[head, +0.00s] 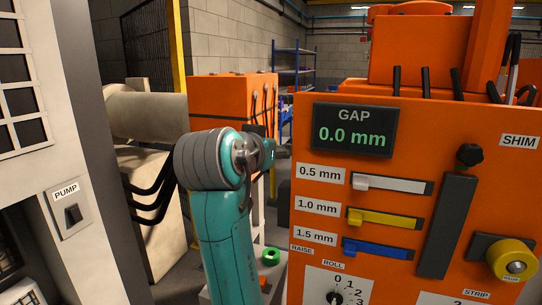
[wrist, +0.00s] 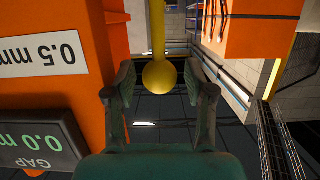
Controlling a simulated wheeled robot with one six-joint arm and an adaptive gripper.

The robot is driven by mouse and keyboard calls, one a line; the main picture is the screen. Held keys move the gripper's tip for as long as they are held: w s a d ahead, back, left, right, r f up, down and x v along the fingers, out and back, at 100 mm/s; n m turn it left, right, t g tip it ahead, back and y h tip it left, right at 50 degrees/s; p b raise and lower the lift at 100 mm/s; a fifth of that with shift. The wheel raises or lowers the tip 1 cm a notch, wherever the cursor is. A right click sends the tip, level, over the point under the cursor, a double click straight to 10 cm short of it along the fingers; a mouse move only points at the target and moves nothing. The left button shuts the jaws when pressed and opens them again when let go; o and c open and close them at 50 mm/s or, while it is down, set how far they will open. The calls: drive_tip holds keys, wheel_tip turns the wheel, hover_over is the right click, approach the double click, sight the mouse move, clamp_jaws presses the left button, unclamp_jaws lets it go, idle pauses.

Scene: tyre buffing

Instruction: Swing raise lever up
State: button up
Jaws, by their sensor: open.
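In the wrist view a yellow lever (wrist: 158,30) ends in a round yellow ball knob (wrist: 160,75). It stands beside the orange panel, and I take it to be the raise lever. My gripper (wrist: 160,88) is open, with one finger on each side of the knob. Whether either finger touches it I cannot tell. In the head view my gripper (head: 282,153) is a small dark shape left of the orange panel, and the lever cannot be made out there. A RAISE label (head: 302,249) is low on the panel's left edge.
The orange panel (head: 450,135) carries a GAP display (head: 353,129) reading 0.0 mm and white, yellow and blue sliders. A yellow knob (head: 515,262) sticks out at right. A grey cabinet with a PUMP switch (head: 73,214) stands at left. The wrist picture is upside down.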

drive_tip(key=v, duration=0.9)
drive_tip(key=shift+s, duration=0.3)
idle(0.4)
drive_tip(key=shift+a+r, duration=0.1)
drive_tip(key=shift+a, duration=0.05)
